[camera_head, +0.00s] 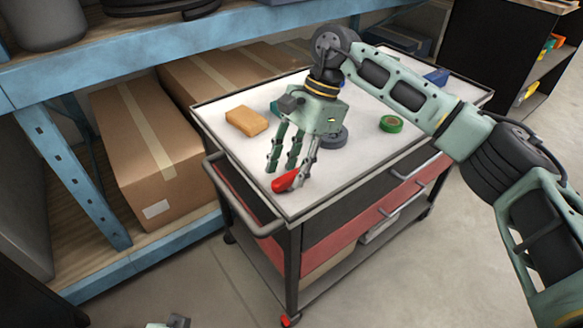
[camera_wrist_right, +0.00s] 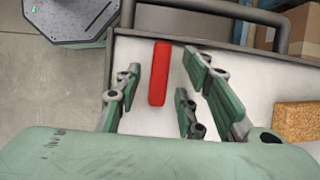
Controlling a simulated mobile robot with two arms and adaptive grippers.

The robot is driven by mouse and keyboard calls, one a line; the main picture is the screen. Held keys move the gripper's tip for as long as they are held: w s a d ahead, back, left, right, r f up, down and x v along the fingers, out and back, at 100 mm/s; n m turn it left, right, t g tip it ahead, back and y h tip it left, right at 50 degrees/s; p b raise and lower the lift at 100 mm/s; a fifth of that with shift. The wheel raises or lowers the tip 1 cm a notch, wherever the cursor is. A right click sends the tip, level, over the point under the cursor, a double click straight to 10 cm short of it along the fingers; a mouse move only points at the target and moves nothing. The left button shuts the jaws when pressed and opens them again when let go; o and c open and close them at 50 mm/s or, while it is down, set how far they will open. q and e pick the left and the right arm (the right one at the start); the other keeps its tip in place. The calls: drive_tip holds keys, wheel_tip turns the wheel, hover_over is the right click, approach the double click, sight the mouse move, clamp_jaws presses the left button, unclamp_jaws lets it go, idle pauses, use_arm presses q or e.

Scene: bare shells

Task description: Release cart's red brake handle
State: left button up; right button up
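The cart (camera_head: 240,183) has a white top with a dark rim. A red handle (camera_head: 285,181) sits at its near-left corner; in the wrist view the handle (camera_wrist_right: 159,73) is a straight red bar close to the cart's edge. My right gripper (camera_head: 287,172) is over this corner, its fingers pointing down around the handle. In the wrist view the right gripper (camera_wrist_right: 158,95) is open, with the bar between its fingers and a visible gap on both sides. A small piece of my left gripper (camera_head: 176,321) shows at the bottom edge, too little to tell its state.
On the cart top are a tan block (camera_head: 247,121), green tape (camera_head: 391,124) and a dark round thing (camera_head: 334,137). A grey push bar (camera_head: 240,218) runs along the cart's left end. A blue shelf (camera_head: 75,185) with cardboard boxes (camera_head: 148,140) stands behind. Floor at right is clear.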

drive_tip(key=v, duration=1.1)
drive_tip(key=shift+r, duration=0.15)
drive_tip(key=shift+w, duration=0.1)
